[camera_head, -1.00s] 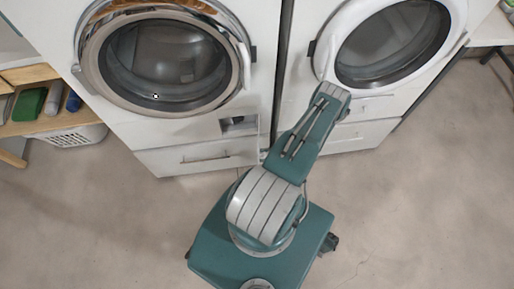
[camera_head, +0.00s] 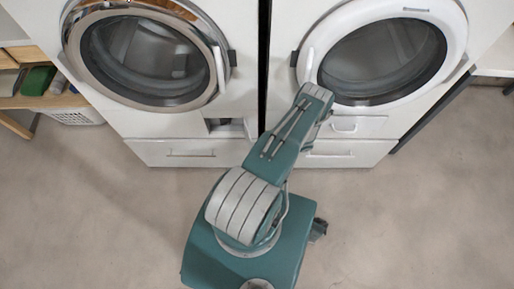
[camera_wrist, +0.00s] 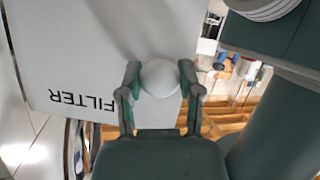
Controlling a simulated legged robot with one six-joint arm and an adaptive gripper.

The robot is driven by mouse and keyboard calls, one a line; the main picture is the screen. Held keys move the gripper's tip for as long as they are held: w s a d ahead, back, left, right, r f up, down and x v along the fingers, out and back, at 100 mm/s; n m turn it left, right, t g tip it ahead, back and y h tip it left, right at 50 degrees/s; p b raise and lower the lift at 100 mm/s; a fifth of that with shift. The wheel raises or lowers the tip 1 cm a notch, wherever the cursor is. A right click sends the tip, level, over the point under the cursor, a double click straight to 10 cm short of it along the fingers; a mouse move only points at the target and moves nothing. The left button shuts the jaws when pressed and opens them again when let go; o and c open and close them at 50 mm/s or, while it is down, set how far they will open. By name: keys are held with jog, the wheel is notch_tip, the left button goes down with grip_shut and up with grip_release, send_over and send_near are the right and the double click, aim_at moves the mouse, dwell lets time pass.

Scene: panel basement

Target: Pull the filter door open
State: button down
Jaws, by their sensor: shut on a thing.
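The filter door (camera_wrist: 85,45) is a pale grey-white panel filling the upper left of the wrist view, with the word FILTER upside down on it. A round white knob (camera_wrist: 160,82) stands at its lower right part. My gripper (camera_wrist: 160,68) has its two dark green fingers on either side of this knob and is shut on it. In the head view my arm reaches towards the lower part of the right machine, and its far end hides the gripper and knob. How far the door stands open cannot be told.
Two white front-loading machines stand side by side, the left (camera_head: 148,58) with a chrome door ring, the right (camera_head: 382,52) with a white one. Drawers (camera_head: 190,153) lie below. A wooden shelf (camera_head: 40,100) stands at the left. The floor (camera_head: 420,220) is clear.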

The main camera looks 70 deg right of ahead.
jog(key=shift+s, duration=0.1)
dwell(0.4)
jog(key=shift+c, duration=1.3)
grip_release()
jog(key=shift+d, duration=0.1)
jog(key=v, duration=1.2)
jog(key=shift+d+f, duration=0.1)
